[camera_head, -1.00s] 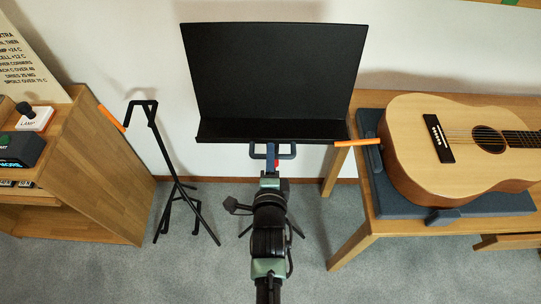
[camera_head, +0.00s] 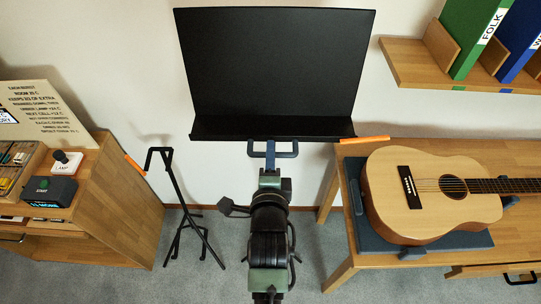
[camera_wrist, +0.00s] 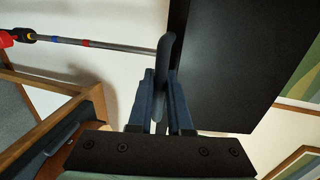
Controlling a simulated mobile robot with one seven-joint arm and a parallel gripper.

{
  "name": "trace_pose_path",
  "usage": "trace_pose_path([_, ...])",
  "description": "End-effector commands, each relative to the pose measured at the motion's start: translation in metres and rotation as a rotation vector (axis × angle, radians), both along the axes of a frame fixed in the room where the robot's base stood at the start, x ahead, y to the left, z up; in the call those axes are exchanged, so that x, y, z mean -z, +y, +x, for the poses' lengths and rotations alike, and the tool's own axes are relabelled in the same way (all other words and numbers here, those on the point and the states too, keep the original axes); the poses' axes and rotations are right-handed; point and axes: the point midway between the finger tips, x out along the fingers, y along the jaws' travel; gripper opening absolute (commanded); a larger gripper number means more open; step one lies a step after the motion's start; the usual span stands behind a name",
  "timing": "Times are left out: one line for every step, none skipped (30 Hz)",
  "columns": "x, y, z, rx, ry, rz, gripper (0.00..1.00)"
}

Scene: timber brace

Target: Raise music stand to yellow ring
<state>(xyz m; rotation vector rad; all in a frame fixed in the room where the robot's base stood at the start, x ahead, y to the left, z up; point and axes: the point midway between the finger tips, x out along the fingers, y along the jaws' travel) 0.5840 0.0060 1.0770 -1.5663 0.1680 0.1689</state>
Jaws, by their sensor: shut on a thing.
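The music stand's black desk (camera_head: 270,70) fills the upper middle of the head view, with its lower ledge level. A dark grey handle (camera_wrist: 167,55) is fixed under the desk. My gripper (camera_head: 270,158) is shut on this handle; in the wrist view my gripper's blue fingers (camera_wrist: 162,100) close around it. The stand's grey pole (camera_wrist: 120,47) runs left from the handle in the wrist view, with red and blue bands. A small yellow ring (camera_wrist: 33,36) shows beside a red collar (camera_wrist: 6,38) at the pole's far end. My arm hides the pole in the head view.
A guitar (camera_head: 430,195) lies on a wooden table (camera_head: 345,270) at right, below a shelf with binders (camera_head: 475,35). A folded black stand (camera_head: 180,205) and wooden cabinet (camera_head: 125,215) are at left. Orange strips (camera_head: 365,139) project from table and cabinet.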

Motion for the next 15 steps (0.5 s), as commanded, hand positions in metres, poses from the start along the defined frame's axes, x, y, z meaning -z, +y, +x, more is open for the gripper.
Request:
trace_pose_path([-0.0152,-0.0004,0.0028,0.0,-0.024,-0.001,0.0])
trace_pose_path([-0.016,-0.0004,0.0028,0.0,-0.024,-0.001,0.0])
trace_pose_path([-0.0167,-0.0004,0.0028,0.0,-0.024,-0.001,0.0])
trace_pose_path([-0.0171,-0.0004,0.0028,0.0,-0.024,-0.001,0.0])
trace_pose_path([-0.0172,-0.0004,0.0028,0.0,-0.024,-0.001,0.0])
trace_pose_path([-0.0172,-0.0004,0.0028,0.0,-0.024,-0.001,0.0])
trace_pose_path([-0.0171,-0.0004,0.0029,0.0,-0.024,-0.001,0.0])
trace_pose_path([-0.017,-0.0004,0.0029,0.0,-0.024,-0.001,0.0])
trace_pose_path([-0.0169,-0.0004,0.0029,0.0,-0.024,-0.001,0.0])
trace_pose_path([-0.0168,-0.0004,0.0029,0.0,-0.024,-0.001,0.0])
trace_pose_path([-0.0169,-0.0004,0.003,0.0,-0.024,-0.001,0.0])
trace_pose_path([-0.0169,-0.0004,0.003,0.0,-0.024,-0.001,0.0])
trace_pose_path([-0.0169,-0.0004,0.003,0.0,-0.024,-0.001,0.0])
trace_pose_path([-0.0169,-0.0004,0.003,0.0,-0.024,-0.001,0.0])
trace_pose_path([-0.0168,-0.0005,0.0029,0.0,-0.024,-0.001,0.23])
